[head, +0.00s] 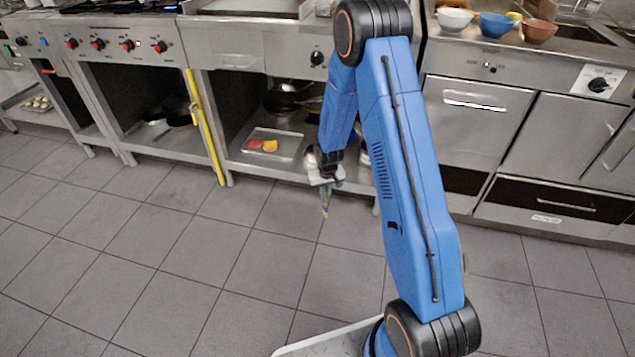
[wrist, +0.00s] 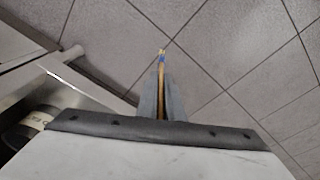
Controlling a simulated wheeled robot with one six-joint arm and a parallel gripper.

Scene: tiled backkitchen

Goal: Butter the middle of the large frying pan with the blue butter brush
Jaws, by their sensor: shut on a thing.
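My gripper (head: 325,196) points down over the floor in front of the counter in the head view. It is shut on a thin brush (head: 325,212) that hangs tip down, clear of the floor. In the wrist view the brush (wrist: 162,57) sticks out between my gripper's fingers (wrist: 160,95), yellowish with a blue band near its end. The rest of the brush is hidden between the fingers. Dark pans (head: 180,119) stand on the open shelf under the stove, and others (head: 282,102) on the shelf to the right. I cannot tell which is the large frying pan.
A metal tray (head: 283,152) with a red and a yellow item lies on the low shelf. A yellow upright bar (head: 205,125) leans at the counter front. Several bowls, one blue (head: 496,25), stand on the right counter. The tiled floor (head: 180,265) is clear.

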